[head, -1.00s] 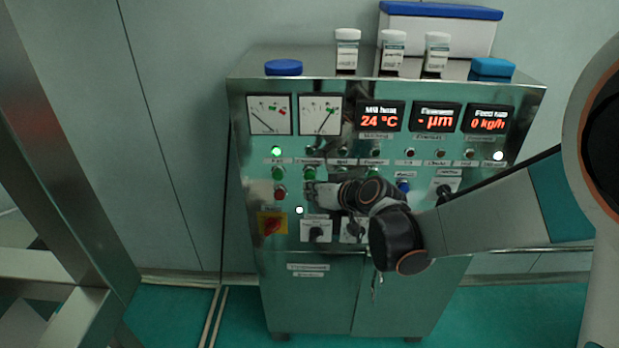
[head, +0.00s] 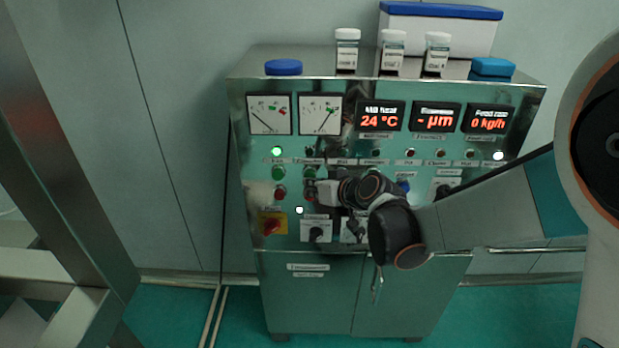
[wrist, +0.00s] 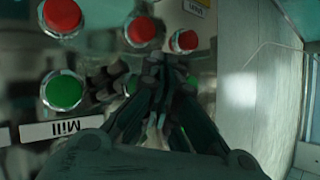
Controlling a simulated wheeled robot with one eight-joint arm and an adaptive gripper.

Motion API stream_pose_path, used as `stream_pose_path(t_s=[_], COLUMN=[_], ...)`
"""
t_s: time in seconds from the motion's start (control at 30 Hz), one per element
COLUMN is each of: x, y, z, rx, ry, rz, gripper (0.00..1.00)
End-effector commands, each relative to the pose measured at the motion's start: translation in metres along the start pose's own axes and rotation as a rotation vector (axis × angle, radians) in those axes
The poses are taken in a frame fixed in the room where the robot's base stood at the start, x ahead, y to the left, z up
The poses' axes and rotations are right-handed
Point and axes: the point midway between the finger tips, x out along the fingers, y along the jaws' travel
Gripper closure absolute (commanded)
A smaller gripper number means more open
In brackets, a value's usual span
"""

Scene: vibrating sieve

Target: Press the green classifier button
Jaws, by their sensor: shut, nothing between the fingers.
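The green classifier button (head: 309,172) is in the upper button row of the steel cabinet, second from the left, under the classifier label. In the wrist view, a green sliver (wrist: 131,85) just left of the fingers appears to be this button, mostly hidden. My gripper (head: 318,190) is at the panel just below and right of it in the head view. In the wrist view my gripper (wrist: 170,72) is shut and empty, its fingers together close to the panel. Contact with the button cannot be told. The lamp above the classifier button looks dark.
The green fan button (head: 278,172) is left, its lamp (head: 277,152) lit green. The green mill button (wrist: 64,90) and red buttons (wrist: 140,32) show in the wrist view. A red-yellow switch (head: 272,223) and knobs (head: 316,234) sit lower. Jars (head: 392,52) stand on top.

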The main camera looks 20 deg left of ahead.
Motion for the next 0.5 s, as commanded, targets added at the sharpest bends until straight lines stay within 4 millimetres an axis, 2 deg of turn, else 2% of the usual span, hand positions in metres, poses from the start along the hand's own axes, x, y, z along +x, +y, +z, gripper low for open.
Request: stream_pose_path(t_s=[0.5], x=[0.0042], y=[0.0031], z=[-0.0029], rx=[0.000], ry=[0.000], rz=[0.000], gripper=[1.00])
